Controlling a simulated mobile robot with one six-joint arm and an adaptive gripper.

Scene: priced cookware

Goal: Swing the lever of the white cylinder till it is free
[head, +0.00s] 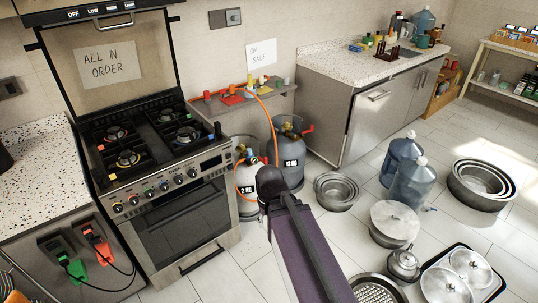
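The white cylinder (246,203) stands on the floor just right of the stove, with a black label on its front. My arm hides its right side. An orange hose (272,120) loops down to its top, where small red and white parts show; I cannot make out the lever clearly. My gripper (268,180) is the dark end of my arm, seen from behind, overlapping the cylinder's right side in the picture. Its fingers are hidden, and I cannot tell whether it touches the cylinder. A grey cylinder (290,152) with a red handle stands behind to the right.
The stove (185,215) stands close on the left. A wall shelf (240,98) hangs above the cylinders. Metal pots (336,190), blue water jugs (412,182), a lidded pot (394,222) and a kettle (403,263) stand on the floor to the right. Tiles are bare between them.

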